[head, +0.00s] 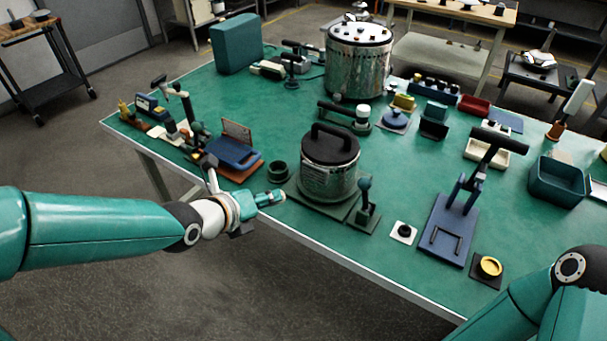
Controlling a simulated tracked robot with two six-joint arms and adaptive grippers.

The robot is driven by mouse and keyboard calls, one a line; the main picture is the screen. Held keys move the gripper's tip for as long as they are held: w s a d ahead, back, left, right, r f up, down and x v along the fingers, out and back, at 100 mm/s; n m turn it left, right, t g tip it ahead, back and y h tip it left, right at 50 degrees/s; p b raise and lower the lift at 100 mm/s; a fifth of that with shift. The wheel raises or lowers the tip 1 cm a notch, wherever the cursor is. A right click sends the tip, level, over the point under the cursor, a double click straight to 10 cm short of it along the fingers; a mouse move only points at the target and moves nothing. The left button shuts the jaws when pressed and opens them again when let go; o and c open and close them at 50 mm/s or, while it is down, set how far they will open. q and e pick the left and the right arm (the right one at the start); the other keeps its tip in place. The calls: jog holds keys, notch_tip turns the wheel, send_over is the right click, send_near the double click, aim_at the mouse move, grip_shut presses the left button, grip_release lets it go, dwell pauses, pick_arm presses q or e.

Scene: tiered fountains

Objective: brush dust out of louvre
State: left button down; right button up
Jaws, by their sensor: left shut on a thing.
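My left gripper (246,205) is at the table's front edge, left of the round metal canister (328,182) with the black lid and handle. It is shut on a slim thing, partly hidden by the wrist; a small teal cylinder (269,197) shows at the gripper's right side, and I cannot tell whether it is a brush. The canister stands on a dark green base, apart from the gripper. I cannot pick out a louvre with certainty; a small brown upright panel (237,131) stands behind a blue device. My right arm shows at lower right, its gripper out of view.
A dark ring-shaped cup (278,171) sits close to the left gripper. A blue lever stand (449,228), a yellow-topped button (489,267) and a teal bin (557,181) are at right. A large metal drum (357,62) stands at the back. The front centre has some bare table.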

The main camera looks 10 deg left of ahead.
pick_arm(q)
jog(key=shift+w, duration=0.1)
jog(key=shift+w+d+f+b, duration=0.1)
jog(key=shift+w+d+b, duration=0.25)
jog(key=shift+w+b, duration=0.45)
jog(key=shift+w+d+r+p, duration=0.1)
jog(key=shift+w+d+p, duration=0.15)
jog(key=shift+w, duration=0.65)
jog(key=shift+w+d+r+p, duration=0.15)
jog(key=shift+w+d, duration=0.25)
jog(key=shift+w, duration=0.5)
jog(key=shift+w+d+f+p, duration=0.1)
jog(key=shift+w+d+p, duration=0.15)
jog(key=shift+w, duration=0.65)
jog(key=shift+w+d+p, duration=0.3)
jog(key=shift+w+p, duration=0.05)
jog(key=shift+w, duration=0.25)
jog(key=shift+r, duration=0.1)
